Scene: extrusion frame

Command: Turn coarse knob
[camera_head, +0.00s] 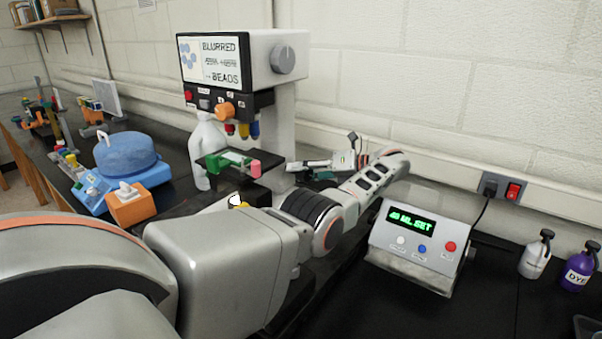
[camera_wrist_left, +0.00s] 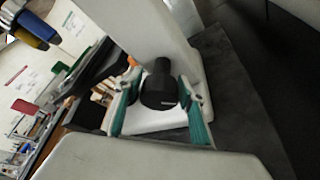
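The microscope-like instrument (camera_head: 285,130) stands against the wall with a screen reading "BLURRED" and "BEADS". In the left wrist view, a black round knob (camera_wrist_left: 160,85) sticks out from its pale body, low near the base. My left gripper (camera_wrist_left: 160,104) is open, with one teal-padded finger on each side of this knob. I cannot tell whether the pads touch it. In the head view my left gripper (camera_head: 318,168) is small beside the instrument's right side, and the black knob is hidden. A grey dial (camera_head: 283,60) sits on the instrument's upper side. My right gripper is not in view.
A control box (camera_head: 415,240) with a green display stands right of my left arm. A white bottle (camera_head: 535,255) and a purple dye bottle (camera_head: 579,268) are farther right.

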